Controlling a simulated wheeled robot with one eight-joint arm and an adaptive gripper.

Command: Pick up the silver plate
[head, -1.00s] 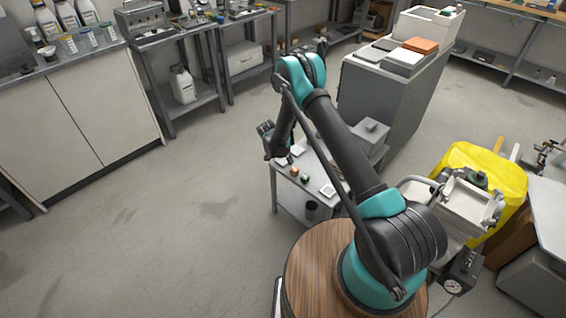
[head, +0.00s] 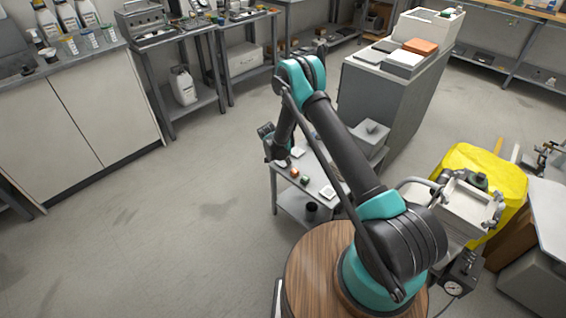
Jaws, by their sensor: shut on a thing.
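My gripper (head: 279,161) is at the end of the arm, low over the left edge of the small grey table. It is shut on a small pale flat piece, which I take to be the silver plate (head: 283,164). The fingers and wrist hide most of the piece. It is too small to tell whether it touches the tabletop.
The small table (head: 313,182) also bears a white square piece (head: 327,192), another pale piece (head: 298,151), an orange item (head: 294,173) and a green item (head: 305,180). A dark cup (head: 311,207) is on its lower shelf. A grey cabinet (head: 385,100) stands behind. The floor on the left is clear.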

